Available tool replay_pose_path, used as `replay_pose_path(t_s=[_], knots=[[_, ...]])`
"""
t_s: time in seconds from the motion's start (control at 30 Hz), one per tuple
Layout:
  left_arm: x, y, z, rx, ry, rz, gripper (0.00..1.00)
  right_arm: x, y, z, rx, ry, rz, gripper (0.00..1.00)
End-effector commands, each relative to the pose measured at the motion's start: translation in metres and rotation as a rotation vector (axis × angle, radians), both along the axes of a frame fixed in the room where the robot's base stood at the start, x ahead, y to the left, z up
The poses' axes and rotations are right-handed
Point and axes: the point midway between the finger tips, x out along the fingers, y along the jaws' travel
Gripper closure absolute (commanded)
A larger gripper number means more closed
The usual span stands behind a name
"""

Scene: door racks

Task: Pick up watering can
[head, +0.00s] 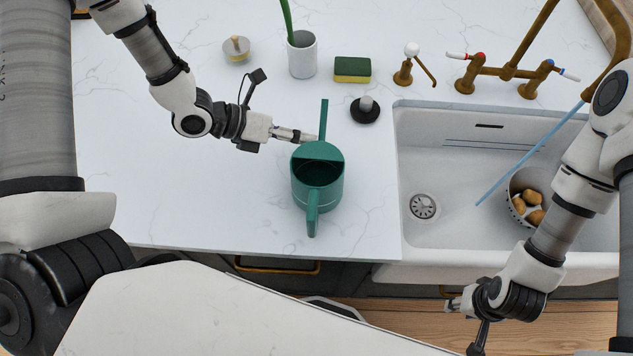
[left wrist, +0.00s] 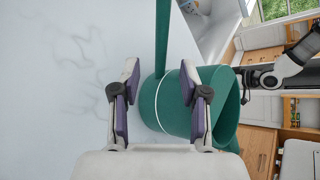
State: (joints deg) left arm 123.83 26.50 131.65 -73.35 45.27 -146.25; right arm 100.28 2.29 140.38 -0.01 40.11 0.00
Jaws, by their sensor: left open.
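The green watering can (head: 316,190) stands upright on the white counter, left of the sink, with its long spout (head: 324,118) toward the back and its handle (head: 312,215) toward the front. My left gripper (head: 312,137) is at the can's back left side, near the base of the spout. In the left wrist view the open jaws (left wrist: 160,85) face the can (left wrist: 165,110); one finger is left of it, the other overlaps its wall. Contact cannot be told. My right gripper (head: 455,303) is low in front of the sink; its jaws are unclear.
Behind the can are a white cup (head: 302,58) with a green stem, a green-yellow sponge (head: 352,70), a black round item (head: 365,111) and a wooden-topped brush (head: 237,48). The sink (head: 450,235) holds a colander (head: 513,196). The counter's left side is clear.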

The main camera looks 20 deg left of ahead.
Motion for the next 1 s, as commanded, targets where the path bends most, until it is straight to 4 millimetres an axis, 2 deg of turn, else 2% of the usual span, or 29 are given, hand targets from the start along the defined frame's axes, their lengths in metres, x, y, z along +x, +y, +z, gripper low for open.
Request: replay_pose_path(t_s=[0.23, 0.4, 0.63, 0.67, 0.7, 0.77, 0.8, 1.0], knots=[[0.013, -0.021, -0.009, 0.003, 0.002, -0.005, 0.55, 0.000, 0.000, 0.018, 0.000, 0.000, 0.000, 0.60], [0.024, -0.039, -0.024, 0.001, 0.001, -0.003, 0.55, 0.000, 0.000, 0.026, 0.000, 0.000, 0.000, 0.60], [0.026, -0.042, -0.028, -0.002, 0.000, 0.001, 0.55, 0.000, 0.000, 0.024, 0.000, 0.000, 0.000, 0.60], [0.026, -0.042, -0.028, -0.002, 0.000, 0.001, 0.59, 0.000, 0.000, 0.024, 0.000, 0.000, 0.000, 0.60], [0.026, -0.042, -0.028, -0.002, 0.000, 0.001, 0.73, 0.000, 0.000, 0.024, 0.000, 0.000, 0.000, 0.60], [0.026, -0.042, -0.028, -0.002, 0.000, 0.001, 0.94, 0.000, 0.000, 0.024, 0.000, 0.001, 0.000, 0.60], [0.026, -0.042, -0.028, -0.002, 0.000, 0.001, 1.00, 0.000, 0.000, 0.024, 0.000, 0.001, 0.000, 0.60], [0.026, -0.042, -0.028, -0.002, 0.000, 0.001, 1.00, 0.000, 0.000, 0.024, 0.000, 0.000, 0.000, 0.60]])
